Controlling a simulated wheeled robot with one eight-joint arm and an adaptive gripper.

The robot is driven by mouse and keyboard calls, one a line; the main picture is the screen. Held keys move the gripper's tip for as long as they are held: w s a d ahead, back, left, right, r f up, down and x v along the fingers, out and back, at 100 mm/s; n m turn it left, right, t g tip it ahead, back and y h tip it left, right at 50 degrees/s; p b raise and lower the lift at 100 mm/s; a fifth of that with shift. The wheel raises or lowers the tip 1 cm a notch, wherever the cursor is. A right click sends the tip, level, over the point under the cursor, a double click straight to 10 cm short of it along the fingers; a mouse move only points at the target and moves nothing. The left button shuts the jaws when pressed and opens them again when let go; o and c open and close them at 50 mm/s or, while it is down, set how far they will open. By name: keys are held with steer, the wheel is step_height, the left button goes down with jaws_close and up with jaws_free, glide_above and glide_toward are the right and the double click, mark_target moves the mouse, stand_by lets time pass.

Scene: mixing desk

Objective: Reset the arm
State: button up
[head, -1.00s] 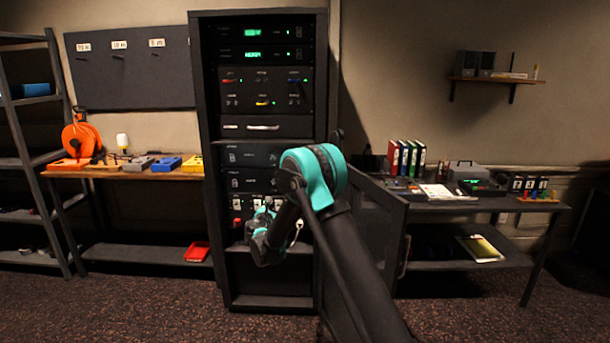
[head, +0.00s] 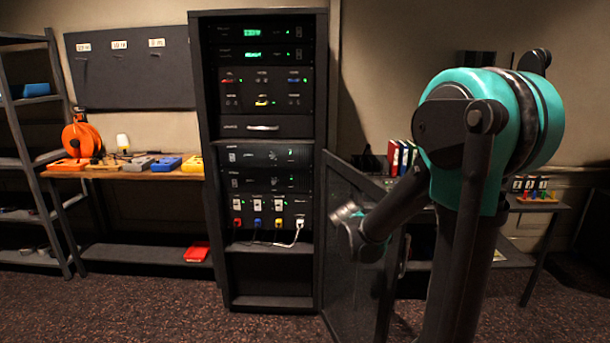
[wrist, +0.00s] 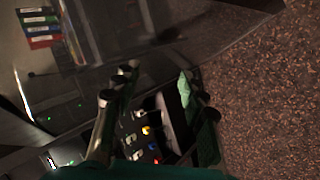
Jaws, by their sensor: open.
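My gripper (wrist: 155,88) is open in the wrist view, with its two fingers apart and nothing seen between them but the scene behind. In the head view my arm is folded on the right, in front of the right-hand desk. The gripper end (head: 347,214) is small and blurred there, beside the open rack door (head: 350,275). The tall black rack (head: 266,165) stands in the middle, apart from the gripper. Its lower panel has several colored plugs, and a white cable (head: 297,232) hangs from the right one.
The rack door stands open close to my arm. A left bench (head: 140,174) holds an orange reel (head: 80,138) and several small boxes. A red tray (head: 197,252) lies on its lower shelf. My arm hides much of the right desk (head: 545,204). Floor in front is clear.

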steer(key=s+f+m+g+y, duration=0.1)
steer(key=s+f+m, duration=0.1)
steer(key=s, duration=0.6)
steer(key=s+f+m+g+y, duration=0.1)
steer(key=s+f+m, duration=0.2)
steer(key=s, duration=0.6)
steer(key=s+f+m+g+y, duration=0.1)
steer(key=s+f+m+y, duration=0.1)
steer(key=s+m, duration=0.3)
steer(key=s, duration=0.3)
steer(key=shift+s+d+f, duration=0.15)
steer(key=shift+f, duration=0.15)
